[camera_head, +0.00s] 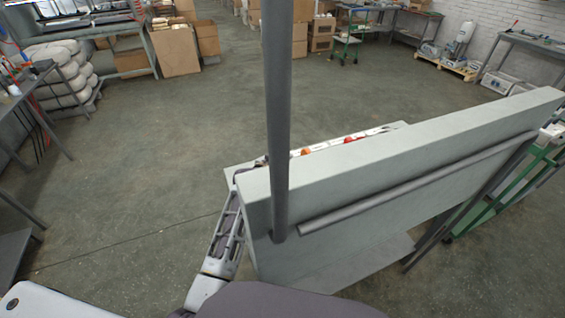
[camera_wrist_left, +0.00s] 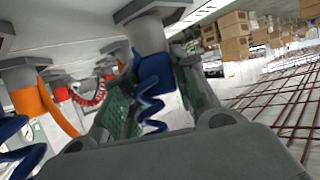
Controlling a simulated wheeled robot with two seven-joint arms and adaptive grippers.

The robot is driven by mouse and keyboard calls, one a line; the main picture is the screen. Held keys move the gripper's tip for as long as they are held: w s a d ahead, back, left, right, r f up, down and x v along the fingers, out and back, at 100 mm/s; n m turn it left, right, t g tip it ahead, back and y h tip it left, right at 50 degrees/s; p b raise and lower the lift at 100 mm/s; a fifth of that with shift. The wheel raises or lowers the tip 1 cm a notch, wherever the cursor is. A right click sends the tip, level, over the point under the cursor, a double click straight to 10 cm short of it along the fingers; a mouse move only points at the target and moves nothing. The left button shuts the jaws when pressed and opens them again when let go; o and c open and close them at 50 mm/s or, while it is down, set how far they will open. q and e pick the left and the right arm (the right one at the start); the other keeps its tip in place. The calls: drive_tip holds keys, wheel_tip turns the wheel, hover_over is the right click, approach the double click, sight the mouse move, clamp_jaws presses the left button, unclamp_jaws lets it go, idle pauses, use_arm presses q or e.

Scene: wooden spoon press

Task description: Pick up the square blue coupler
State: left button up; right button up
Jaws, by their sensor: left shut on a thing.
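The blue coupler (camera_wrist_left: 153,72) hangs from a grey hexagonal fitting under a pale overhead surface in the left wrist view. A blue coiled hose (camera_wrist_left: 152,108) hangs below it. My left gripper (camera_wrist_left: 158,92) has its two green-padded fingers on either side of the blue coupler and is shut on it. The coupler still sits up against its fitting; I see no clear gap. In the head view my left arm reaches up beside the pale panel (camera_head: 400,160), and its gripper cannot be made out. My right gripper is in neither view.
An orange coupler (camera_wrist_left: 30,101) hangs to the left in the wrist view, with a red coiled hose (camera_wrist_left: 91,95) behind it. Another blue coil (camera_wrist_left: 14,150) is at lower left. A grey upright pole (camera_head: 276,110) stands before the panel. The floor (camera_head: 180,130) beyond is open.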

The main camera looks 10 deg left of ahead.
sight(282, 158)
use_arm(q)
wheel_tip(282, 158, up, 9)
drive_tip(key=shift+p, duration=0.3)
drive_tip(key=shift+r, duration=0.1)
idle(0.4)
